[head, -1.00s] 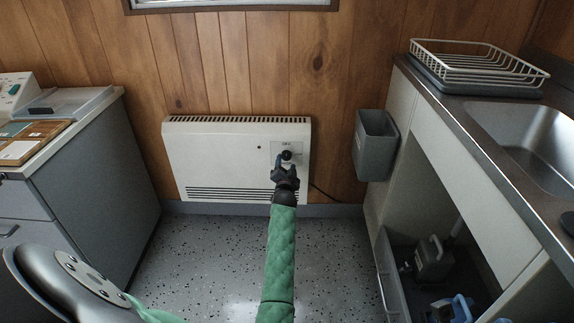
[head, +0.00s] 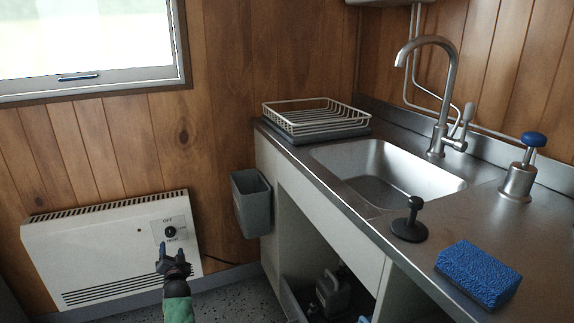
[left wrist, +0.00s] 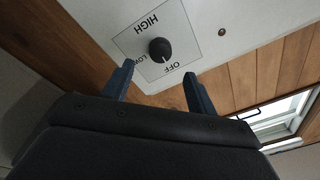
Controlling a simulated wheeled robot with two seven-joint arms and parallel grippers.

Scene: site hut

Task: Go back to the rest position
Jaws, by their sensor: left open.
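My left gripper (head: 174,258) is in front of the white wall heater (head: 100,250), just below its dial in the head view. The black dial (head: 170,231) sits on a plate marked OFF at the top. In the left wrist view, the left gripper's two fingers (left wrist: 158,88) are apart with nothing between them. The dial (left wrist: 160,49) shows beyond the fingertips, clear of them, on a plate marked HIGH, LOW and OFF. My right gripper is not in any view.
A grey bin (head: 251,203) hangs on the counter's end, right of the arm. The steel counter (head: 400,238) holds a dish rack (head: 312,116), a plunger-like black item (head: 410,222), a blue sponge (head: 478,274) and a soap pump (head: 521,170). A window (head: 90,45) is above the heater.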

